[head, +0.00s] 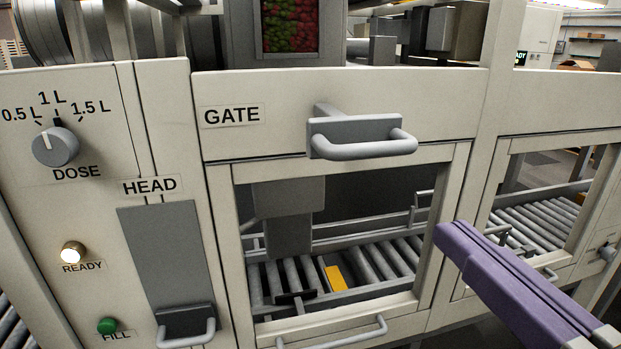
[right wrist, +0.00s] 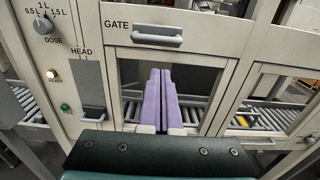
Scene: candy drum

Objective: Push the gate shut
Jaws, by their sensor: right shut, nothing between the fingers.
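The gate handle (head: 362,146) is a grey bar on a dark bracket, on the cream panel beside the GATE label (head: 231,115). In the right wrist view the handle (right wrist: 157,40) is above the window opening. Below the handle the window is open or clear; I cannot tell which. Rollers (head: 370,262) and a yellow piece (head: 334,277) show through it. My right gripper (head: 440,234), with purple fingers, is shut and empty, below and right of the handle and apart from it. In the right wrist view its fingertips (right wrist: 160,72) point at the window. My left gripper is out of view.
At left are the DOSE knob (head: 55,147), the lit READY lamp (head: 73,252), the green FILL button (head: 107,325) and the HEAD slide with its handle (head: 186,325). A lower handle (head: 335,335) is under the window. Another window with rollers (head: 535,222) is at right.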

